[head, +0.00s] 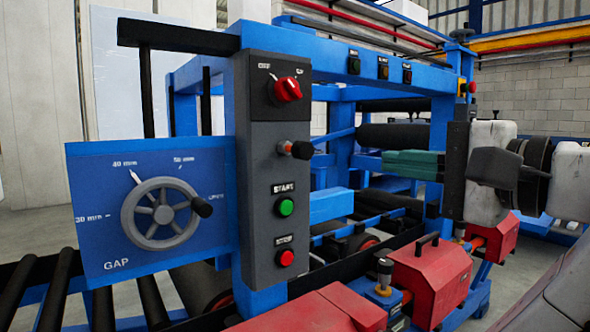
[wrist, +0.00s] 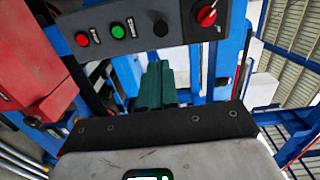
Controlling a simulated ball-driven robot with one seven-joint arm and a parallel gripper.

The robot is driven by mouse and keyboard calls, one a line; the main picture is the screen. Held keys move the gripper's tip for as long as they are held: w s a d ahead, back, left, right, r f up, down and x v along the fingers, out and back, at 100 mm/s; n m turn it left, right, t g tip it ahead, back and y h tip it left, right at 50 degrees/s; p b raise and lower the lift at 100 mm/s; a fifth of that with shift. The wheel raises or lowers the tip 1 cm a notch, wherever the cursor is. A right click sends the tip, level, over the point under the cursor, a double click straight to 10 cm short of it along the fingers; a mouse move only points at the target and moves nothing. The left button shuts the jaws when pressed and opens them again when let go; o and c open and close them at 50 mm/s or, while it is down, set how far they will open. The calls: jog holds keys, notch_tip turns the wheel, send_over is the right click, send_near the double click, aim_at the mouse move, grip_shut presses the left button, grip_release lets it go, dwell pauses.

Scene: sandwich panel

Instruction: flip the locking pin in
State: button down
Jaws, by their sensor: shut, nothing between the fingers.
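A grey control panel (head: 271,190) stands on the blue machine frame. The locking pin appears to be the black knob on a short stem (head: 298,149), between the red OFF/UP switch (head: 287,89) and the green START button (head: 287,207). In the wrist view the black knob (wrist: 161,28) shows beyond the fingertips, near the panel's lower edge. My gripper (head: 386,162) has teal fingers, shut and empty, pointing left toward the panel with a clear gap to the knob. The fingers also show in the wrist view (wrist: 158,66). How far the pin is in cannot be told.
A handwheel (head: 161,213) on a blue GAP plate (head: 90,190) is left of the panel, its white pointer near 40 mm. The red STOP button (head: 286,257) is below START. Red motor housings (head: 432,278) and rollers (head: 63,285) lie low. Blue frame posts (head: 448,140) stand near my arm.

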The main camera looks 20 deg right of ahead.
jog(key=shift+s+a+r, duration=0.15)
jog(key=shift+r+p, duration=0.1)
jog(key=shift+p, duration=0.2)
jog(key=p, duration=1.4)
send_near(308, 150)
jog(key=x, duration=0.7)
